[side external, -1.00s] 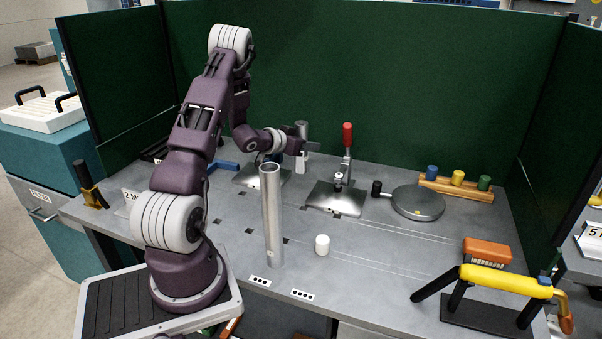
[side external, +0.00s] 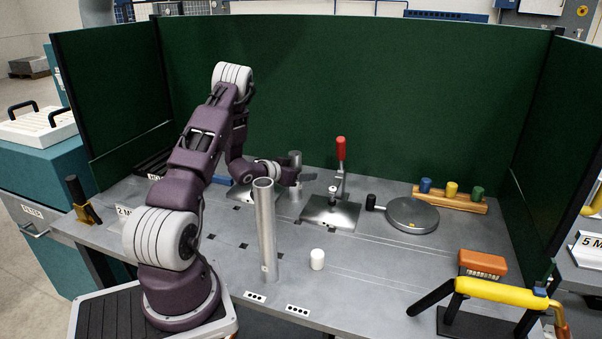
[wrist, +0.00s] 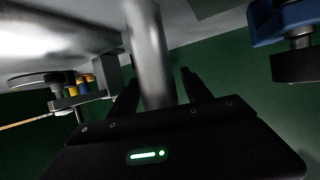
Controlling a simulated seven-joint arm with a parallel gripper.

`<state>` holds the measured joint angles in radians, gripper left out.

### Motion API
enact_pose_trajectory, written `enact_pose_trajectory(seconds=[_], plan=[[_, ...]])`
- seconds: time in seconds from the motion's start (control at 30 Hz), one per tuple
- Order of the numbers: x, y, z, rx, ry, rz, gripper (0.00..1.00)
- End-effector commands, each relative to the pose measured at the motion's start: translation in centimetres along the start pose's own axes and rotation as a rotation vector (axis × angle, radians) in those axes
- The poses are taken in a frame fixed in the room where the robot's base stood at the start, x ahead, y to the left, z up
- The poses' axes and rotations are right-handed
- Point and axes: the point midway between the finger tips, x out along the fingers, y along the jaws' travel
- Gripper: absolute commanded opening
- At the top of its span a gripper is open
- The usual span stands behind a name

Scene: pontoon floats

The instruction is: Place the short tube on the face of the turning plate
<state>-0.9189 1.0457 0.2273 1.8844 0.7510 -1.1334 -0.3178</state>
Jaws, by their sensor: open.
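The short grey tube (side external: 295,190) stands upright toward the back of the bench, left of the toggle clamp. My gripper (side external: 300,176) is level with its middle. In the wrist view the tube (wrist: 150,60) lies between my two open fingers (wrist: 160,95), with a gap showing on the right side. Whether the tube's foot touches the bench is hard to tell. The turning plate (side external: 412,213) is a round grey disc to the right, with a dark side knob and a small yellow mark. Its face is bare.
A toggle clamp (side external: 340,180) with a red handle stands between the tube and the plate. A wooden peg rack (side external: 450,200) is behind the plate. A brush (side external: 482,263) and yellow-handled tool (side external: 495,290) are front right.

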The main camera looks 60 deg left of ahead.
Motion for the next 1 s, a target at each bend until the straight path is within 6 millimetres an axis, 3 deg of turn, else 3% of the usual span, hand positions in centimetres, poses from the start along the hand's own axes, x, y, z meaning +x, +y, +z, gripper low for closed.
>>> enact_pose_trajectory(seconds=[0.17, 0.5, 0.63, 0.77, 0.87, 0.97, 1.0], plan=[[-1.0, -0.1, -0.2, -0.001, -0.002, -0.002, 0.57], [-8.9, -0.1, -0.2, -0.003, -0.002, -0.003, 0.57], [-11.1, -0.1, -0.2, -0.001, -0.002, -0.003, 0.57], [-11.9, 0.2, -0.7, 0.012, -0.006, -0.004, 0.57], [-11.3, 1.9, -3.9, 0.094, -0.055, -0.03, 0.57], [-11.8, 6.0, -9.0, 0.19, -0.137, -0.082, 0.57], [-13.0, 8.4, -11.0, 0.215, -0.174, -0.098, 0.57]])
